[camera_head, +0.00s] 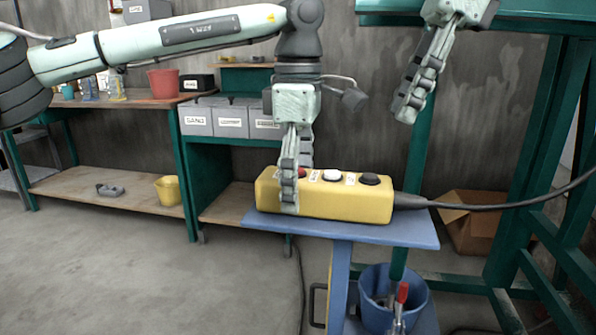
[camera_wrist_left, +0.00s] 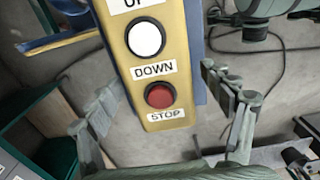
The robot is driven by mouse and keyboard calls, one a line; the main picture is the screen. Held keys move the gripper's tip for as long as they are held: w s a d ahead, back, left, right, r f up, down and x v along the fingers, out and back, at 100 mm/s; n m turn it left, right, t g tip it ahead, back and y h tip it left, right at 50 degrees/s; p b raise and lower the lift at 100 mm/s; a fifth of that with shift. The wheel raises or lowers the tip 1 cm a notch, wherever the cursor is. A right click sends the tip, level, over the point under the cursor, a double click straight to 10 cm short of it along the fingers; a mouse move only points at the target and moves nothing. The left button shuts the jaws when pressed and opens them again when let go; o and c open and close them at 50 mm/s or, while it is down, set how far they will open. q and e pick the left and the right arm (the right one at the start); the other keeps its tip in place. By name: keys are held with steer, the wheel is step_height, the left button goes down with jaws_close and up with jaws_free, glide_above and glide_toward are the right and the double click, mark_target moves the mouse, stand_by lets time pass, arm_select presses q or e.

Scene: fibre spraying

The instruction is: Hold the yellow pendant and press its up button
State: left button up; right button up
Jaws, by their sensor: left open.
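The yellow pendant (camera_head: 330,204) lies on a blue stand, with red, white (camera_head: 332,175) and black (camera_head: 370,179) buttons on top and a cable from its right end. My left gripper (camera_head: 297,185) points down at the red-button end, its open fingers on either side of the pendant. In the left wrist view the pendant (camera_wrist_left: 187,70) lies between the fingers; the red button (camera_wrist_left: 159,95) is labelled STOP and the white one DOWN. The UP label is cut off at the top edge. My right gripper (camera_head: 408,110) hangs above and right of the pendant, apart from it.
The blue stand's top (camera_head: 415,235) has bare room at right. A blue bucket (camera_head: 392,310) with tools stands below. A green frame (camera_head: 535,150) and cardboard box (camera_head: 470,225) are at right. Grey bins (camera_head: 230,118) and a workbench stand behind. The black cable (camera_head: 480,207) runs right.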

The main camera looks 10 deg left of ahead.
arm_select(q)
steer(key=c, duration=1.4)
steer(key=shift+c, duration=1)
arm_select(e)
steer(key=shift+c, duration=0.3)
jaws_close()
